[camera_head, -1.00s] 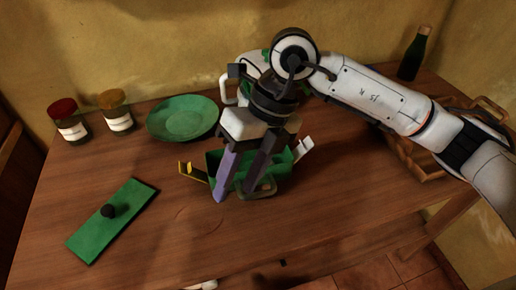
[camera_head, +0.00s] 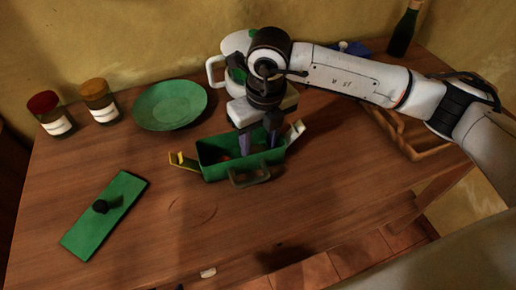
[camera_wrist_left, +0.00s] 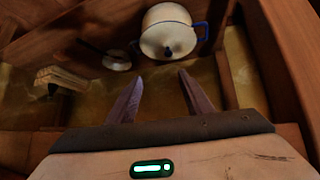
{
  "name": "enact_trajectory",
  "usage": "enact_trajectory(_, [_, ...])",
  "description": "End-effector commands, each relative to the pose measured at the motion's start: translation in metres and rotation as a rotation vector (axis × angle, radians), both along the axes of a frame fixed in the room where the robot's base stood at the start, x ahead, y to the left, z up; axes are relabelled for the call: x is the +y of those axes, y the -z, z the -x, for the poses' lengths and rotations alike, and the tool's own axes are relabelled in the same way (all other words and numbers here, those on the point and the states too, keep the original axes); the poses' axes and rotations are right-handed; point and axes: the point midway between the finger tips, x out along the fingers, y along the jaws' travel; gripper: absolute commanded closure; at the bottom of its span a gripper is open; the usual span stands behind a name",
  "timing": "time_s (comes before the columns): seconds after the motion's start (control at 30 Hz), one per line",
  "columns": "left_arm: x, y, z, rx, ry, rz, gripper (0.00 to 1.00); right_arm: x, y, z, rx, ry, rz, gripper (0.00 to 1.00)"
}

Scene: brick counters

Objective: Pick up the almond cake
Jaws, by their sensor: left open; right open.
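A green box (camera_head: 213,170) with side flaps and a front handle stands open on the wooden table. Something small and brownish lies in it, too dark to make out; I cannot tell whether it is the almond cake. My right gripper (camera_head: 259,142) is open and points down, its fingers reaching into the right part of the box. The fingertips are partly hidden by the box wall. My left gripper (camera_wrist_left: 160,78) is open and empty in the left wrist view, away from the box.
A green lid (camera_head: 105,213) with a dark knob lies at the left. A green plate (camera_head: 170,104), two jars (camera_head: 49,114) (camera_head: 99,101) and a white mug or jug (camera_head: 215,70) stand behind. A bottle (camera_head: 403,32) and wooden tray (camera_head: 420,145) are right. A white pot (camera_wrist_left: 168,35) shows below my left gripper.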

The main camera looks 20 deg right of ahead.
Motion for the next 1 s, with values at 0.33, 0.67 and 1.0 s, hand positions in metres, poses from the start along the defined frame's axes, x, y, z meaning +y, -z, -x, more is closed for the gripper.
enact_trajectory(0.33, [0.000,-0.001,0.000,-0.001,0.000,0.000,0.54,0.001,0.010,-0.001,-0.001,-0.001,-0.001,0.57])
enact_trajectory(0.67, [0.000,-0.002,-0.002,-0.003,0.000,0.000,0.54,0.001,0.010,-0.001,-0.001,-0.001,-0.001,0.88])
enact_trajectory(1.0, [0.000,0.002,-0.003,-0.007,0.000,-0.001,0.54,0.001,-0.023,-0.002,-0.005,-0.002,-0.003,0.88])
